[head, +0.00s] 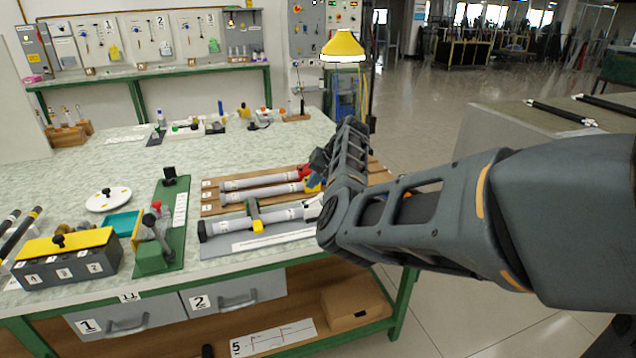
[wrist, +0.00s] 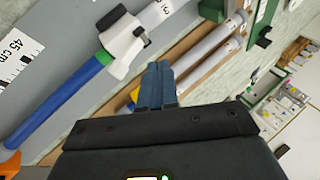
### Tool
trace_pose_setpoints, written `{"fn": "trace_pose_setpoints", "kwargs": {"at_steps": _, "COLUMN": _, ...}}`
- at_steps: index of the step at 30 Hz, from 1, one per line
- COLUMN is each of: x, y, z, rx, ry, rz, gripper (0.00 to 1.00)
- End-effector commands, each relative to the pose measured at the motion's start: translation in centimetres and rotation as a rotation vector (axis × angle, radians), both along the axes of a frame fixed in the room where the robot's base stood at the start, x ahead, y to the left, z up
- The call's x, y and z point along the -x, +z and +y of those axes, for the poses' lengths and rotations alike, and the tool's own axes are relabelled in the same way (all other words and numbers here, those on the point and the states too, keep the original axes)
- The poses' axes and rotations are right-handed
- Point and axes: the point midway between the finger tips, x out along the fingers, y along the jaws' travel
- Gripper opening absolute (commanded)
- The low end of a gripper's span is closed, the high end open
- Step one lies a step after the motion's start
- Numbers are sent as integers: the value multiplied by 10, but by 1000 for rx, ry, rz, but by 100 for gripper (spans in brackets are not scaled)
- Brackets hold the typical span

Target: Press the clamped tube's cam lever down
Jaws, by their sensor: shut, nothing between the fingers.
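The clamped tube (head: 280,214) lies on a grey plate at the front of the bench, held by an olive clamp (head: 253,210) with a yellow tip. In the wrist view its white collar (wrist: 125,47), with black parts, joins a blue rod (wrist: 65,95) with an orange end. The cam lever appears to be on this collar; I cannot tell its exact angle. In the head view my arm hides the blue rod.
Two more tubes, with red (head: 304,171) and yellow ends, lie on a brown rack (head: 213,208) behind the clamped tube. A green fixture (head: 152,258) with a black-knobbed lever stands left. A ruler strip (head: 270,240) lies in front. The bench's middle is clear.

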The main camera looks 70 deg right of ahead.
Motion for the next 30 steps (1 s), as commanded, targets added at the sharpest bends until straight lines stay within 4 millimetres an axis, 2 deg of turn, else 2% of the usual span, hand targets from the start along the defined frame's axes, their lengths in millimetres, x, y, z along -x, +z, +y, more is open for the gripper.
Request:
{"fn": "trace_pose_setpoints", "kwargs": {"at_steps": 1, "x": -6, "y": 16, "z": 3, "rx": 2, "ry": 3, "rz": 0, "gripper": 0}}
{"fn": "trace_pose_setpoints", "kwargs": {"at_steps": 3, "x": -7, "y": 23, "z": 5, "rx": 2, "ry": 0, "rz": 0, "gripper": 0}}
{"fn": "trace_pose_setpoints", "kwargs": {"at_steps": 5, "x": 5, "y": 28, "z": 2, "rx": 3, "ry": -3, "rz": 0, "gripper": 0}}
{"fn": "trace_pose_setpoints", "kwargs": {"at_steps": 9, "x": 26, "y": 51, "z": -1, "rx": 4, "ry": -3, "rz": -1, "gripper": 0}}
{"fn": "trace_pose_setpoints", "kwargs": {"at_steps": 15, "x": 49, "y": 75, "z": -4, "rx": 3, "ry": -2, "rz": 0, "gripper": 0}}
{"fn": "trace_pose_setpoints", "kwargs": {"at_steps": 21, "x": 59, "y": 86, "z": -5, "rx": 1, "ry": 1, "rz": 0, "gripper": 0}}
{"fn": "trace_pose_setpoints", "kwargs": {"at_steps": 30, "x": 60, "y": 87, "z": -5, "rx": 1, "ry": 1, "rz": 0, "gripper": 0}}
